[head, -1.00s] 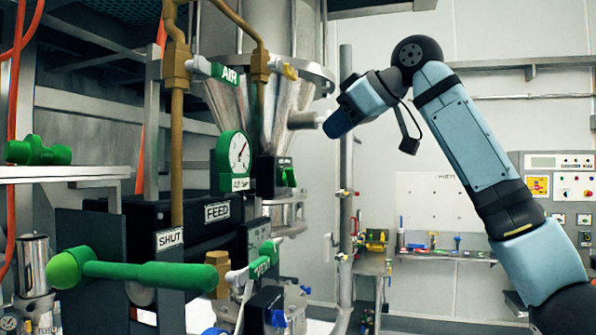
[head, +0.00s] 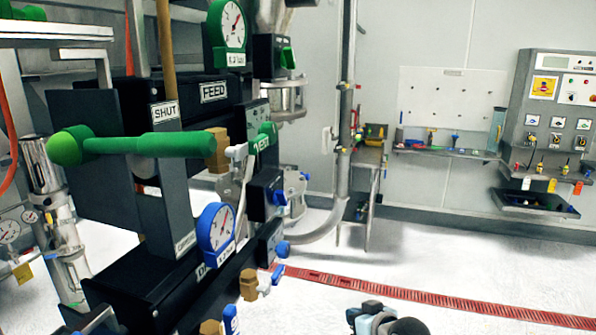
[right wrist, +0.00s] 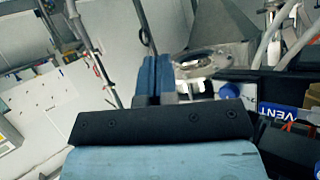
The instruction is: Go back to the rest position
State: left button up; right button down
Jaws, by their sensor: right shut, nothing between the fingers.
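My right gripper (right wrist: 156,66) shows in the right wrist view as two blue fingers pressed together with nothing between them. Metal pipework and a steel flange of the machine lie beyond the fingertips. In the head view only a small part of my right arm shows at the bottom edge, low and in front of the floor. The large green valve handle (head: 150,143) lies roughly level across the machine, near a SHUT label (head: 165,112). My left gripper is in neither view.
The black machine with the FEED label (head: 214,92), a green gauge (head: 233,24) and a blue gauge (head: 222,227) fills the left. A control panel (head: 553,125) and a shelf (head: 445,153) stand along the back wall. The white floor (head: 440,245) at the right is open.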

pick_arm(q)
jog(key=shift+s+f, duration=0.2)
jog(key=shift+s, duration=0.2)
pick_arm(e)
jog(key=s+d+f+h, duration=0.1)
jog(key=s+d+f, duration=0.1)
jog(key=s+f, duration=0.4)
jog(key=s+d+f+m+h, duration=0.1)
jog(key=s+d+f, duration=0.2)
jog(key=s+f, duration=0.4)
jog(key=s+d+f+h, duration=0.1)
jog(key=s+f, duration=0.5)
jog(key=s, duration=1.4)
jog(key=shift+d+f+h, duration=0.3)
jog(key=shift+d+f, duration=0.05)
jog(key=shift+d, duration=0.35)
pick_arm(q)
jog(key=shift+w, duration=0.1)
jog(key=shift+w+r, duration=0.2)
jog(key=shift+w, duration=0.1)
pick_arm(e)
jog(key=shift+m, duration=0.3)
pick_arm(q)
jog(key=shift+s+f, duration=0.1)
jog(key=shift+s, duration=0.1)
